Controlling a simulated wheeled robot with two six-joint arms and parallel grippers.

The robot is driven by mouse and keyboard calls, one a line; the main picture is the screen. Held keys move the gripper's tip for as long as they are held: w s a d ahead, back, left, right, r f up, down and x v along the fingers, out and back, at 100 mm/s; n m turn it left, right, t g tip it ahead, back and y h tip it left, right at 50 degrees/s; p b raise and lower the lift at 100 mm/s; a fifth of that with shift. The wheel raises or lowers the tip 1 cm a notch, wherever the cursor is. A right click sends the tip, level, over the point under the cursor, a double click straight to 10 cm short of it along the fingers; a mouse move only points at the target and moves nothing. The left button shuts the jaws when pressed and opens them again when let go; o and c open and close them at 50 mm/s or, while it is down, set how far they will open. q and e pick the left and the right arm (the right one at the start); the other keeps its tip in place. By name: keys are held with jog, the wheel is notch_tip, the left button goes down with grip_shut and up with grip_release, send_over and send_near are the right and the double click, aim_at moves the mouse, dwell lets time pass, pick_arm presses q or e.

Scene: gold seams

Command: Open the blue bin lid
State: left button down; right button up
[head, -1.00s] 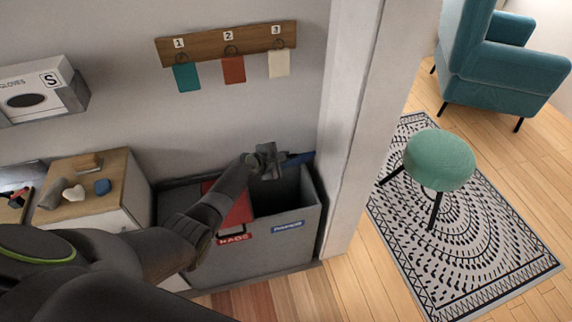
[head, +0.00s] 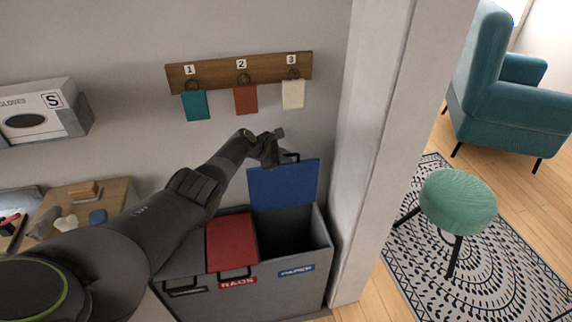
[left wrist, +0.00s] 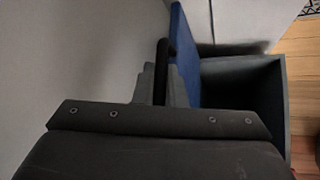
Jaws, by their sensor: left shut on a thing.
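The blue lid (head: 284,186) stands raised, close to upright, at the back of the right-hand bin compartment, above the "PAPER" label (head: 297,271). The dark opening below it (head: 285,234) is uncovered. My left gripper (head: 272,150) is at the lid's top edge, shut on its dark handle (head: 290,157). In the left wrist view, the gripper fingers (left wrist: 160,85) are around the dark handle (left wrist: 161,62), beside the blue lid (left wrist: 184,58). The fingers partly hide the handle. My right gripper is not in view.
The red lid (head: 232,242) lies closed on the compartment to the left. A white wall post (head: 370,160) stands close at the right of the bin. A hook rail (head: 240,70) with hanging cards is on the wall above. A green stool (head: 458,197) stands farther right.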

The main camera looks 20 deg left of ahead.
pick_arm(q)
jog(key=shift+w+a, duration=0.15)
jog(key=c, duration=1.5)
grip_release()
jog(key=shift+s+a+r+p, duration=0.15)
jog(key=shift+s+r+p, duration=0.2)
jog(key=shift+p, duration=0.35)
jog(key=p+v, duration=0.5)
jog(key=v, duration=1.1)
jog(key=shift+s+r, duration=0.15)
jog(key=shift+r, duration=0.05)
